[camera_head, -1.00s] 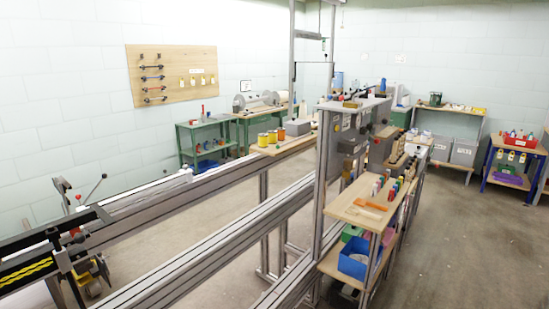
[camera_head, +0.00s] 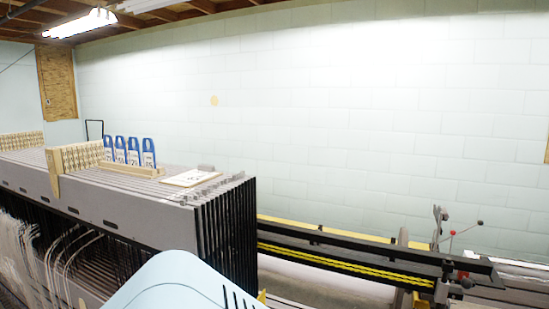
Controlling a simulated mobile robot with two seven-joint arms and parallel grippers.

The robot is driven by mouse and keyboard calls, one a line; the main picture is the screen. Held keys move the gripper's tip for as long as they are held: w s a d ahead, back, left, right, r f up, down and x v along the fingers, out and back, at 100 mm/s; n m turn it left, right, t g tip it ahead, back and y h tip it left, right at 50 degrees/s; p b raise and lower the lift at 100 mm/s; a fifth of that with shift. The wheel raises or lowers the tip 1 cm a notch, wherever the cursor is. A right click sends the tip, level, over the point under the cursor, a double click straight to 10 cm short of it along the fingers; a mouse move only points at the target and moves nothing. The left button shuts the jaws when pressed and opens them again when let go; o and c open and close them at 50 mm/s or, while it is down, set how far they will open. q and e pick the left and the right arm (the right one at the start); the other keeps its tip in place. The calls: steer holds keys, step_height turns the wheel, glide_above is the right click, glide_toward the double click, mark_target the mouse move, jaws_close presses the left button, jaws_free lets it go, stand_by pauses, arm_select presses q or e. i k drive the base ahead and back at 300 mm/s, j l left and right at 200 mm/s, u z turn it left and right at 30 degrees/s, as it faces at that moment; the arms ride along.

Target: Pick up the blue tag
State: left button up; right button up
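Several blue tags stand upright in a row in a small wooden holder (camera_head: 133,170) on top of the grey loom frame block (camera_head: 130,205), left of the middle. The nearest blue tag (camera_head: 148,152) is at the right end of the row, and another blue tag (camera_head: 108,147) is at the left end. They carry white labels with marks too small to read. Neither of my grippers is in view.
A flat card (camera_head: 190,178) lies on the block, right of the holder. A pale wooden comb-like piece (camera_head: 75,158) sits at left. White threads (camera_head: 45,265) hang at lower left. A dark beam with yellow marking (camera_head: 350,262) runs to the right. A pale rounded part of mine fills the bottom middle.

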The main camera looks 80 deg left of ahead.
mark_target(149, 156)
steer(key=u, duration=3.35)
